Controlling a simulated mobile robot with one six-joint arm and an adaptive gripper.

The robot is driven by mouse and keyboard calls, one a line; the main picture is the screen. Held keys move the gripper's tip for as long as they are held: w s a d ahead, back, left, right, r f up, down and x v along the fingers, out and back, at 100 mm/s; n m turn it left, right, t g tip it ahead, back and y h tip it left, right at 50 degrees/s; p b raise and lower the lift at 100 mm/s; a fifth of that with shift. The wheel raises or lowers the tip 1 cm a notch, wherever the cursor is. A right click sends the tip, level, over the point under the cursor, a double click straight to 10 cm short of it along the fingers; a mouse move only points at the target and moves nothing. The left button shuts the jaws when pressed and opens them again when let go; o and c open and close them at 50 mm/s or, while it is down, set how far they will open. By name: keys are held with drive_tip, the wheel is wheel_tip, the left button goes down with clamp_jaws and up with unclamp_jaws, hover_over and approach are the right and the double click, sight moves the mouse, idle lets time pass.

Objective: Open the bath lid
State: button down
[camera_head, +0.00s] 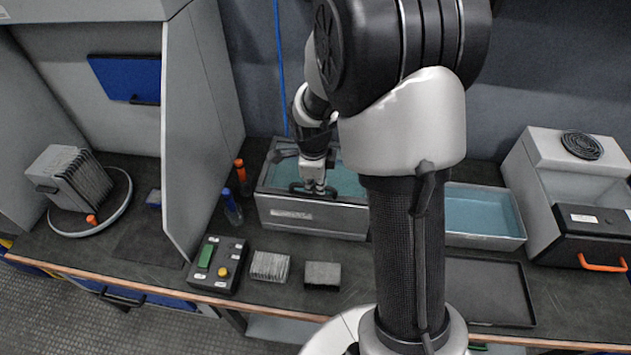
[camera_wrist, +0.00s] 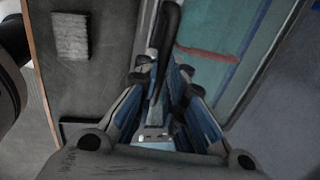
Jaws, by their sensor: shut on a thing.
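The left bath (camera_head: 312,217) is a grey metal trough with a pale teal surface inside, standing at the back of the bench. A dark bar-shaped lid handle (camera_head: 296,187) lies along its front side. My gripper (camera_head: 316,188) reaches down to this handle and is shut on it. In the wrist view the black handle (camera_wrist: 166,32) runs between the fingers of my gripper (camera_wrist: 160,72). A teal panel with a red stripe (camera_wrist: 208,53) lies beside it. My arm hides the bath's right part. I cannot tell clearly how far the lid is raised.
A second bath (camera_head: 484,240) stands to the right, with a dark tray (camera_head: 488,292) in front. A control box (camera_head: 217,265), a ribbed block (camera_head: 270,265) and a dark block (camera_head: 322,275) sit in front left. Capped bottles (camera_head: 232,208) stand left of the bath, near a grey partition (camera_head: 205,130).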

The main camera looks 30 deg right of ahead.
drive_tip(key=r+p, duration=0.1)
drive_tip(key=p, duration=0.1)
drive_tip(key=shift+w+d+r+p, duration=0.15)
drive_tip(key=shift+w+r+p, duration=0.05)
drive_tip(key=shift+r+p, duration=0.15)
drive_tip(key=w+d+r+g+y+p, duration=0.1)
drive_tip(key=w+d+r+g+p, duration=0.1)
drive_tip(key=w+d+r+p, duration=0.5)
drive_tip(key=shift+w+d+r+y+p, duration=0.3)
drive_tip(key=shift+w+r+p, duration=1.6)
drive_tip(key=shift+r+p, duration=1.85)
drive_tip(key=shift+f+p, duration=0.65)
drive_tip(key=shift+s, duration=0.1)
drive_tip(key=c, duration=2.1)
unclamp_jaws()
drive_tip(key=shift+f, duration=0.1)
drive_tip(key=o, duration=0.4)
drive_tip(key=shift+w+d+f, duration=0.1)
drive_tip(key=shift+w+d, duration=0.05)
drive_tip(key=shift+w, duration=0.15)
